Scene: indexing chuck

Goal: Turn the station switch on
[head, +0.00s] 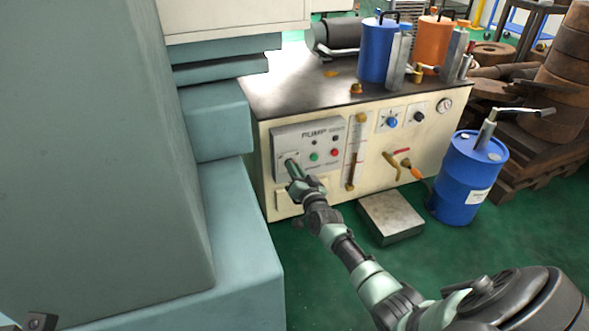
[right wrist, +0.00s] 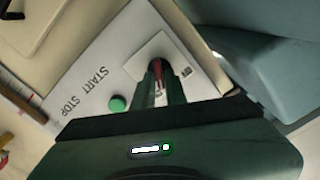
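The station switch (right wrist: 157,72) is a red handle on a white plate, on the pump panel (head: 337,135). In the right wrist view it shows between the two dark green fingers of my right gripper (right wrist: 162,75), which are close together on either side of it. In the head view my right gripper (head: 293,167) reaches the left end of the panel and hides the switch. I cannot tell the switch's exact setting. My left gripper is not clearly in view.
A green start button (right wrist: 117,104) is close beside my fingers; a red button (head: 334,152) is farther right. A large teal machine body (head: 120,150) stands close on the left. A grey block (head: 391,214) and a blue drum (head: 468,175) stand on the floor to the right.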

